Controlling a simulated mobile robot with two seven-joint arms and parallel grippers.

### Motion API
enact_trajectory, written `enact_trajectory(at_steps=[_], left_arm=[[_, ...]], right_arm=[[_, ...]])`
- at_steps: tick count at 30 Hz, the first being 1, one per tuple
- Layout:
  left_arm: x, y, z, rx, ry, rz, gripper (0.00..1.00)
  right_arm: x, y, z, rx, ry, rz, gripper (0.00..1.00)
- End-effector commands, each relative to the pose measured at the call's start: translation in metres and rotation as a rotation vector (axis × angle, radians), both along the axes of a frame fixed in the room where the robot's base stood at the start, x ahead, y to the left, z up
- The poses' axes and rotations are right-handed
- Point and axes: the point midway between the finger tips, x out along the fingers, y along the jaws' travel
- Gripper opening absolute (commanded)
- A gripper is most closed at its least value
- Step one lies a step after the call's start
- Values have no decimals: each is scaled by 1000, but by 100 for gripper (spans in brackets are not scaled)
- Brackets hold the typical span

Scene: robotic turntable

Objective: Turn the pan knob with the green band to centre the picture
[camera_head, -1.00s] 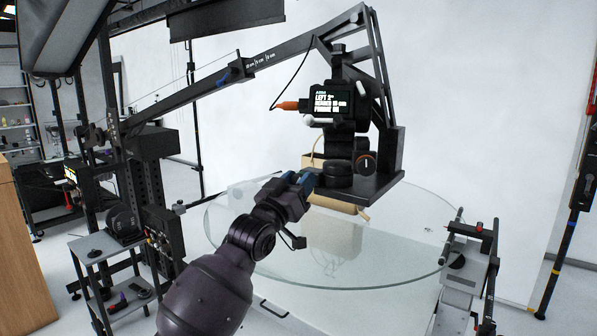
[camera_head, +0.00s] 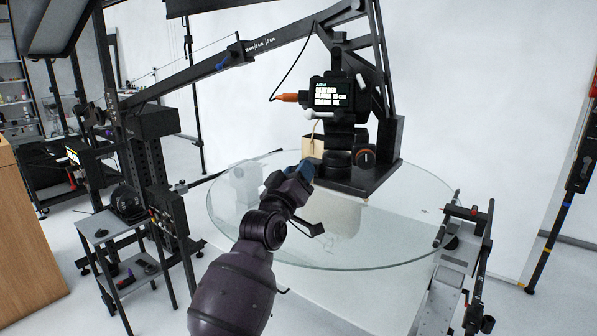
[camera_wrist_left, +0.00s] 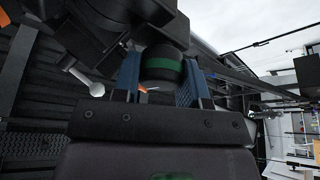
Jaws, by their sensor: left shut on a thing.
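The pan knob (camera_wrist_left: 162,65), black with a green band, sits between the two blue fingers of my left gripper (camera_wrist_left: 161,82) in the left wrist view. The fingers are shut on it, one on each side. In the head view my left gripper (camera_head: 312,168) reaches the base of the camera rig, and the green band cannot be made out there. The camera's small screen (camera_head: 329,95) shows white text; its first line looks like "CENTRED", but it is small. My right gripper is not in view.
A second knob with an orange-brown ring (camera_head: 366,156) is on the rig's right side. The round glass turntable (camera_head: 400,245) lies below the rig, with a tan box (camera_head: 312,146) behind my gripper. A grey trolley (camera_head: 112,228) stands at left.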

Motion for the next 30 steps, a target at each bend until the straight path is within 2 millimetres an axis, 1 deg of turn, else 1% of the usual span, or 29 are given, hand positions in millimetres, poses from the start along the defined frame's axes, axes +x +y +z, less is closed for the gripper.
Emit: enact_trajectory(at_steps=[5,6,11,18,22,26,30], left_arm=[[0,0,0,0,-1,1,16],[0,0,0,0,-1,1,41],[0,0,0,0,-2,0,65],[0,0,0,0,-2,0,65],[-3,2,-2,1,-2,0,65],[-14,7,-7,0,-2,1,65],[-34,16,-15,0,-2,1,65]], right_arm=[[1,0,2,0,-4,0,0],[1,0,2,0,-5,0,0],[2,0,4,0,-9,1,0],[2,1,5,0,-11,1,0],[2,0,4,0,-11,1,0],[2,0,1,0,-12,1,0],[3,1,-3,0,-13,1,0]])
